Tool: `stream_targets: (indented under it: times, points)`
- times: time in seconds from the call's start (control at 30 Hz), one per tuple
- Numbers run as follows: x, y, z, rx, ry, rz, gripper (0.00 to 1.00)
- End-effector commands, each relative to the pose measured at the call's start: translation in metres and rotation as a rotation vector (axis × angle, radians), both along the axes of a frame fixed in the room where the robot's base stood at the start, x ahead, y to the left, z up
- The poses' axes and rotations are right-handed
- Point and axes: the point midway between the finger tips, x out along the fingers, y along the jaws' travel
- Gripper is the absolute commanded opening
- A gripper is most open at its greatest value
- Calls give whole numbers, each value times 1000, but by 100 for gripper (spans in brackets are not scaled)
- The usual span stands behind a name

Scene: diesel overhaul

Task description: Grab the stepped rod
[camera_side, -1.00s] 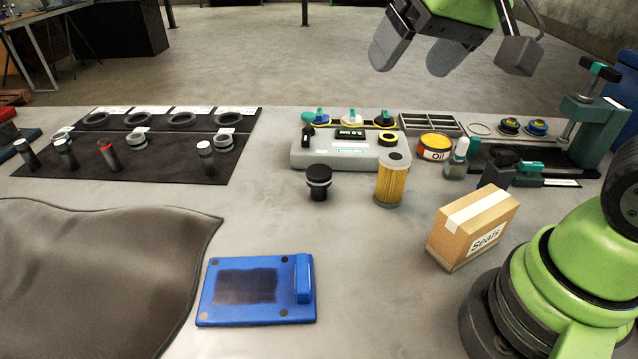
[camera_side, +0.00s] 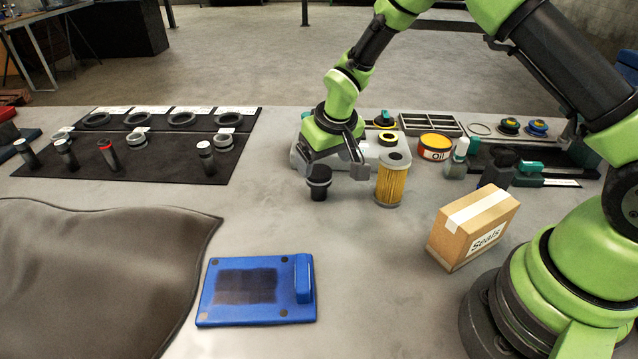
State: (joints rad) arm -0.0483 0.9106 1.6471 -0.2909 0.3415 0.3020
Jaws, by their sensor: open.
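A black stepped rod (camera_side: 319,187) stands upright on the grey bench, with a wide dark top, a pale ring and a narrower lower part. My gripper (camera_side: 337,169) points down right at it and is open. One finger overlaps the rod's top in the picture; the other is to its right, near the yellow filter. I cannot tell whether a finger touches the rod or whether the rod is between the fingers. Several other short rods stand on the dark mat at the left, one with a red band (camera_side: 108,154).
A yellow pleated filter (camera_side: 391,182) stands close to the right of my gripper.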

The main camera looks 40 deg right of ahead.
Motion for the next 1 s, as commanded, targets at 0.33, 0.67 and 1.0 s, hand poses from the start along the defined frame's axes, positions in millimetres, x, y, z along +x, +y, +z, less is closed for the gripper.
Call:
stream_targets:
  times: [0.33, 0.67, 1.0]
  points:
    - [10, 5, -39, 0, 3, 1, 84]
    - [17, 4, -56, 1, 0, -1, 84]
    - [17, 4, -56, 1, 0, -1, 28]
